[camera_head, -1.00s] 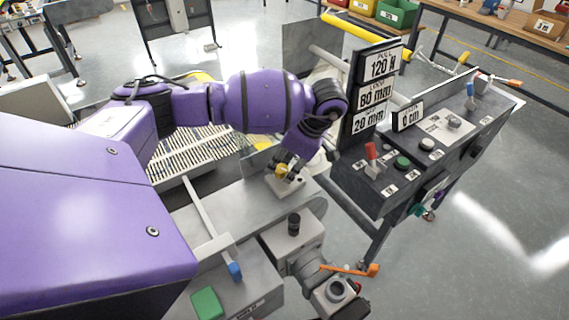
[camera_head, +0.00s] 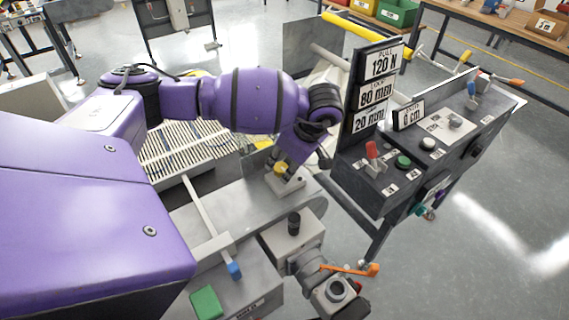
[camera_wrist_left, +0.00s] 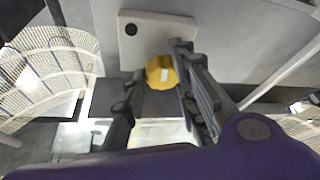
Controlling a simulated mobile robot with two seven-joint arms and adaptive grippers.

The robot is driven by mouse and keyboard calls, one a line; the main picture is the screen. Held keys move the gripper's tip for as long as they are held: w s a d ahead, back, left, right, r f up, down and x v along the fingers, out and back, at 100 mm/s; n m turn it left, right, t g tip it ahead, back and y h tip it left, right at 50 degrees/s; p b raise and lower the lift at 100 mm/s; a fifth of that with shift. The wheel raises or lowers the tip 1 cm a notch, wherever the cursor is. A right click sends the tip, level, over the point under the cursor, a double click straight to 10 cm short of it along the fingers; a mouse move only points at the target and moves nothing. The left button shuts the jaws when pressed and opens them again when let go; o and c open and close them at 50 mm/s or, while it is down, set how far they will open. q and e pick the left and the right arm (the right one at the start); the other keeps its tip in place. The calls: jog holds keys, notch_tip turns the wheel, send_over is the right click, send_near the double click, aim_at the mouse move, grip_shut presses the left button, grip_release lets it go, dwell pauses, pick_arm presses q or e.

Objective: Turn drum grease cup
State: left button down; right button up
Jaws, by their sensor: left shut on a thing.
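The drum grease cup is a yellow ribbed knob (camera_head: 281,168) on a pale mounting block (camera_head: 287,184), on the grey metal plate in the middle of the head view. In the left wrist view the yellow cup (camera_wrist_left: 161,72) shows a white mark on its face and sits between the two dark fingers. My left gripper (camera_wrist_left: 155,72) is shut on the cup, with one finger on each side of it. In the head view my purple wrist hides most of the fingers. My right gripper is not in view.
A dark control panel (camera_head: 385,185) with a red lever and a green button stands close right of my left wrist. Signs on a dark board (camera_head: 375,90) rise behind it. An orange-handled lever (camera_head: 350,270) and a blue-tipped bar (camera_head: 234,271) lie nearer the front.

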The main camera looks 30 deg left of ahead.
pick_arm(q)
jog(key=m, duration=0.1)
jog(key=m+t, duration=0.1)
jog(key=m, duration=0.1)
jog(key=shift+w+r+t, duration=0.2)
jog(key=shift+r+t, duration=0.1)
jog(key=shift+d+m+t+b, duration=0.1)
jog(key=shift+m+t+b, duration=0.25)
jog(key=shift+m, duration=0.95)
jog(key=shift+h, duration=0.3)
jog(key=c, duration=1.6)
grip_release()
jog(key=shift+d, duration=0.1)
jog(key=shift+f, duration=0.1)
jog(key=shift+s+f, duration=0.1)
jog(key=shift+s, duration=0.05)
